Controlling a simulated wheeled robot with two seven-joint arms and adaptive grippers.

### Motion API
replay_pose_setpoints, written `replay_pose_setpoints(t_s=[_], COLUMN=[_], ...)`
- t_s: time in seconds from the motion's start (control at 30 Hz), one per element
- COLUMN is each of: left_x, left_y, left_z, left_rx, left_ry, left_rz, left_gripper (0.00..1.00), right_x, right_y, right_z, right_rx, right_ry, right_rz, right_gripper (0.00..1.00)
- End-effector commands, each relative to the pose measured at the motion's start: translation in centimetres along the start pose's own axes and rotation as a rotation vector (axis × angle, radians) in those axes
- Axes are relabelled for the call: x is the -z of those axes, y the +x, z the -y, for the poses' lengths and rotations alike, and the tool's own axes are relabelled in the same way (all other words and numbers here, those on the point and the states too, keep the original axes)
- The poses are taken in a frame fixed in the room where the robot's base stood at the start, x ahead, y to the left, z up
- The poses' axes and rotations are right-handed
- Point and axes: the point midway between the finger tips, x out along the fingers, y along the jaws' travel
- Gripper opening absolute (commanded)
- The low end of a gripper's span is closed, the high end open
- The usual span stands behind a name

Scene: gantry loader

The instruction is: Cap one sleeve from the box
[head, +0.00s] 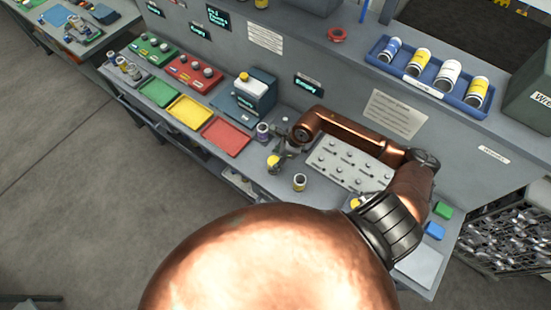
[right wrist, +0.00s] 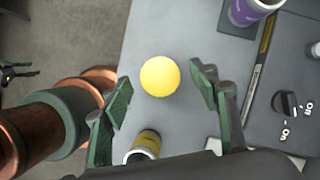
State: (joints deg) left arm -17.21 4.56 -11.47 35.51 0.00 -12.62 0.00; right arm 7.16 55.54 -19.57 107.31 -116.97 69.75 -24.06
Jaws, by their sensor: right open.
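My right gripper (right wrist: 160,100) is open above the grey bench, its green-padded fingers on either side of a round yellow piece (right wrist: 160,76). This piece also shows beside the gripper in the head view (head: 273,162); I cannot tell whether it is gripped at all or what lies under it. A white sleeve with a yellow band (head: 299,182) stands upright on the bench, apart from the fingers. A purple sleeve (head: 263,132) stands farther back. A blue box (head: 470,97) on the shelf holds several sleeves. A small dark shape (right wrist: 15,72), perhaps my left gripper, is too unclear to read.
A light panel with several knobs (head: 325,158) lies under my right arm. Red (head: 226,138), yellow (head: 190,112) and green (head: 158,93) trays line the bench at left. A dark machine (head: 245,98) stands beside them. A wire basket (head: 512,238) is at right.

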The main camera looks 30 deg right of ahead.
Motion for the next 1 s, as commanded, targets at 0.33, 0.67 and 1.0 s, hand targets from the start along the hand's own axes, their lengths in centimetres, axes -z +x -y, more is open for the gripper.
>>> replay_pose_setpoints(t_s=[0.33, 0.67, 1.0], left_x=[0.0, 0.0, 0.1], left_y=[0.0, 0.0, 0.0], left_z=[0.1, 0.1, 0.0], left_rx=[0.001, 0.001, 0.000], left_ry=[0.000, 0.000, 0.000], left_rz=[0.000, -0.001, -0.001], left_gripper=[0.40, 0.40, 0.40], right_x=[0.1, 0.1, 0.1], right_y=[-3.0, -9.6, -12.0], right_z=[0.1, 0.1, 0.0], right_rx=[0.003, 0.003, 0.000], right_ry=[-0.001, -0.002, 0.000], right_rz=[-0.001, -0.003, -0.001], right_gripper=[0.55, 0.55, 0.55])
